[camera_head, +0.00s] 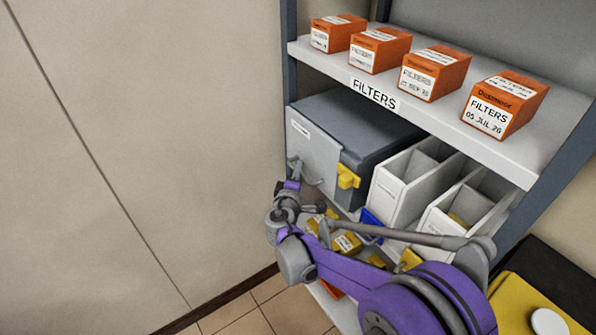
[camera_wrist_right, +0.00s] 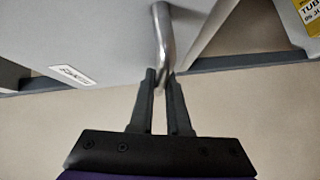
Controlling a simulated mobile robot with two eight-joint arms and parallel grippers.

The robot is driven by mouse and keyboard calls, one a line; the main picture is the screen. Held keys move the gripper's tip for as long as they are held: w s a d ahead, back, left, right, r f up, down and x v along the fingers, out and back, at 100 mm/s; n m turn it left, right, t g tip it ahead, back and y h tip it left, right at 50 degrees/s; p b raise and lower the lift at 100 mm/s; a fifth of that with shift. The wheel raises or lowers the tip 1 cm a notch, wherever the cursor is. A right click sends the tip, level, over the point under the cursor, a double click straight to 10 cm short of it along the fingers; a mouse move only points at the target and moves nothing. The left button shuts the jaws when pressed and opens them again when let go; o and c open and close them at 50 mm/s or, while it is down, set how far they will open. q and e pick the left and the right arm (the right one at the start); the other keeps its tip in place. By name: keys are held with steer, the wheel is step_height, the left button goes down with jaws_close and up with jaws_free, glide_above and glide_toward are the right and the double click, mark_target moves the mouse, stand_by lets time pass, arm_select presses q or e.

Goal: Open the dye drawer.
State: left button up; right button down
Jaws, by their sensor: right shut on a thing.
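The drawer with a pale grey front (camera_head: 315,155) sits in a dark grey box on the shelf below the filters in the head view. No clear gap shows between front and box. Its small label (camera_wrist_right: 72,75) is unreadable, so I cannot confirm it says dye. A bent metal handle (camera_wrist_right: 161,40) stands out from the front in the wrist view. My right gripper (camera_wrist_right: 162,80) is shut on this handle, its two fingers on either side of the bar. In the head view, my right gripper (camera_head: 293,180) is at the front's lower left. My left gripper is not in view.
Several orange filter boxes (camera_head: 430,73) stand on the shelf above. A yellow clip (camera_head: 347,177) sits on the box's side. White open bins (camera_head: 402,190) stand to the right, and yellow boxes lie lower down. A plain wall (camera_head: 140,150) is left, with open floor below.

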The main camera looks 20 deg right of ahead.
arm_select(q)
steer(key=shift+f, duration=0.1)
arm_select(e)
steer(key=s+a, duration=0.4)
steer(key=a, duration=0.8)
steer(key=s+a, duration=0.5)
steer(key=a, duration=0.7)
steer(key=shift+a, duration=0.3)
steer(key=c, duration=0.9)
jaws_free()
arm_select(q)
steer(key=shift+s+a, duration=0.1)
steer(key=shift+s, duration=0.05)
arm_select(e)
steer(key=shift+s, duration=0.1)
